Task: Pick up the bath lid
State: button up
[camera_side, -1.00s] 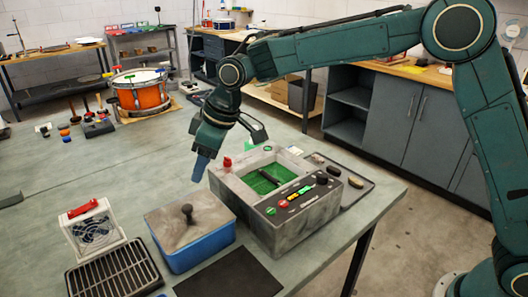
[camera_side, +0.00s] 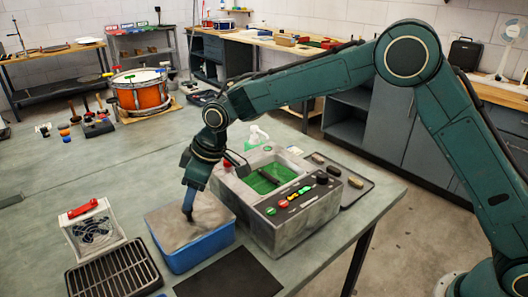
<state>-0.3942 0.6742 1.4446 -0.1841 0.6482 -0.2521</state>
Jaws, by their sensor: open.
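The bath lid (camera_side: 207,214) is a flat grey-brown plate lying on top of a blue tub (camera_side: 203,251) at the front middle of the bench. Its dark knob, at the middle of the lid, is mostly hidden by my gripper. My gripper (camera_side: 188,214) points down over the lid with its blue fingertips at the knob. The jaws are open. I cannot tell whether the fingers touch the knob.
A grey machine (camera_side: 285,222) with a green-floored basin stands just right of the tub. A white fan box (camera_side: 95,230) and a black rack (camera_side: 114,272) are on the left. A dark mat (camera_side: 230,277) lies in front.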

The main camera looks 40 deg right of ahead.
jog(key=shift+x, duration=2.5)
jog(key=shift+s, duration=0.15)
grip_shut()
jog(key=shift+r, duration=0.15)
notch_tip(320, 180, up, 20)
